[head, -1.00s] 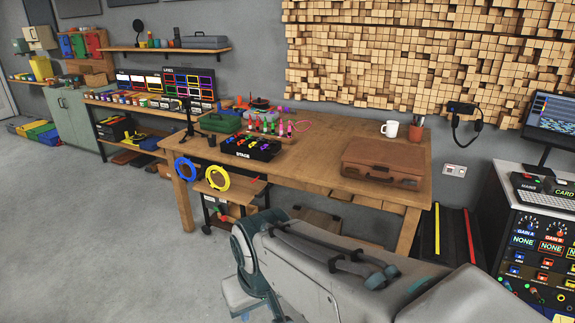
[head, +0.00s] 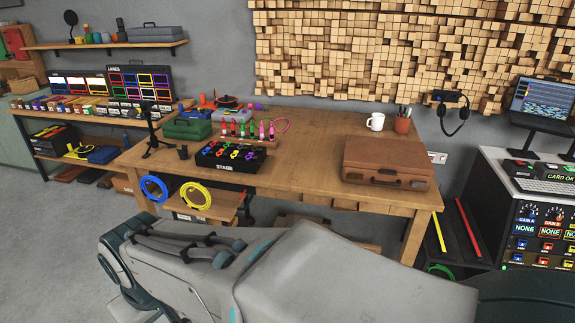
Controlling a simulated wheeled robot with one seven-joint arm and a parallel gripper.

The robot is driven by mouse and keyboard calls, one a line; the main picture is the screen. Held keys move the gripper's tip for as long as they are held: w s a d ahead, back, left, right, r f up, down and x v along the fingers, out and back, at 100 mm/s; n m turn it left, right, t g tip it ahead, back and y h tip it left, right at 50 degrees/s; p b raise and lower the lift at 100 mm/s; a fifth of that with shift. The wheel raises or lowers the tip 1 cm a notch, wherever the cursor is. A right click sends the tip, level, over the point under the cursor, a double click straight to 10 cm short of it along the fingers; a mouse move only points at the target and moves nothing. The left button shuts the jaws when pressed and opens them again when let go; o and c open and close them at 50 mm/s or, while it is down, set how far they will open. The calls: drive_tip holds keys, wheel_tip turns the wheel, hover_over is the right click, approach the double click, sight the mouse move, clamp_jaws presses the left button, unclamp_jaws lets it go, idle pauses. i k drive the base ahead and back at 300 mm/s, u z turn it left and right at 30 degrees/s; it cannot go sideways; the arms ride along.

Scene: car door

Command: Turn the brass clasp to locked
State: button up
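A closed brown leather briefcase (head: 388,158) lies flat at the right side of the wooden workbench, its handle on the near side. Small fittings show on its front edge, but they are too small to make out which is a brass clasp or how it is turned. A closed green case (head: 187,130) stands at the left of the bench; no brass clasp can be made out on it. My grey arm fills the lower foreground, in front of the bench. My gripper is not in view.
The workbench (head: 305,170) has bare wood left of the briefcase. A white mug (head: 376,121) and pen cup (head: 402,122) stand behind it. A black STAGE box (head: 231,157) sits left of centre. An audio console (head: 522,215) is at the right. Grey floor (head: 50,260) is free at left.

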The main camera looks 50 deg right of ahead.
sight(351, 176)
drive_tip(key=z, duration=0.55)
drive_tip(key=i, duration=0.75)
drive_tip(key=z, duration=1)
drive_tip(key=i, duration=0.25)
drive_tip(key=z, duration=0.25)
